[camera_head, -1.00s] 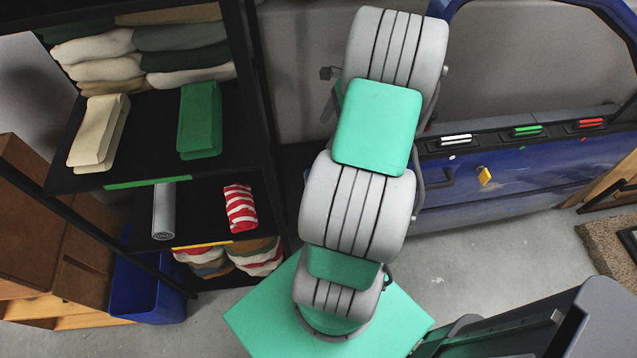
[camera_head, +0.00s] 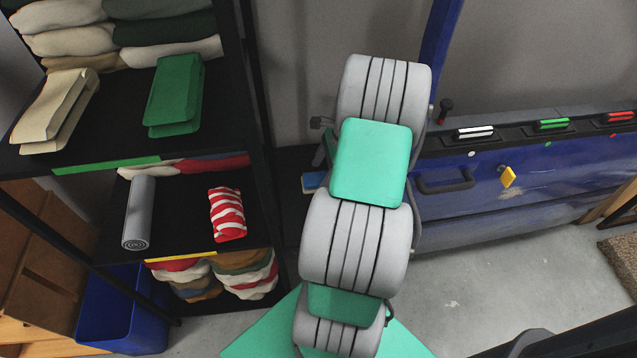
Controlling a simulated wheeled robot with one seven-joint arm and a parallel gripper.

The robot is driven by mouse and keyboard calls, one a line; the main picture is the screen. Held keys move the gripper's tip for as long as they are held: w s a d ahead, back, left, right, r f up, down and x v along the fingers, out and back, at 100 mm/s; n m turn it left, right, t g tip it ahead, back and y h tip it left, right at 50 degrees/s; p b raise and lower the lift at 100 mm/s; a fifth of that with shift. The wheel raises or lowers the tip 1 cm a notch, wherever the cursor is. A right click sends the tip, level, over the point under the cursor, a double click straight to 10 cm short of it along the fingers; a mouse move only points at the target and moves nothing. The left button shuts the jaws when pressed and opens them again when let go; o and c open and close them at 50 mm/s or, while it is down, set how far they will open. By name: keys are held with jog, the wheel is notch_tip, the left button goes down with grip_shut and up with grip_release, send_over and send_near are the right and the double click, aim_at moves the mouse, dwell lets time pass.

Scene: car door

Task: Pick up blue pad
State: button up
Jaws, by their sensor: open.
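A small blue flat piece (camera_head: 314,181) shows just left of my arm, low against the grey wall. My arm covers its right part, so I cannot tell whether it is a pad. No other blue pad shows clearly. My arm stands upright in the middle of the view. My gripper is hidden behind the arm links, so its place relative to the blue piece cannot be seen.
At left, a black shelf (camera_head: 110,148) holds folded cloths, a green pad (camera_head: 174,95), a grey roll (camera_head: 139,212) and a red-striped cloth (camera_head: 228,214). A blue bin (camera_head: 125,315) stands below. The blue car door (camera_head: 545,190) is at right, with bare floor before it.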

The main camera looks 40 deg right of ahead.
jog(key=shift+x, duration=1.25)
jog(key=c, duration=1.5)
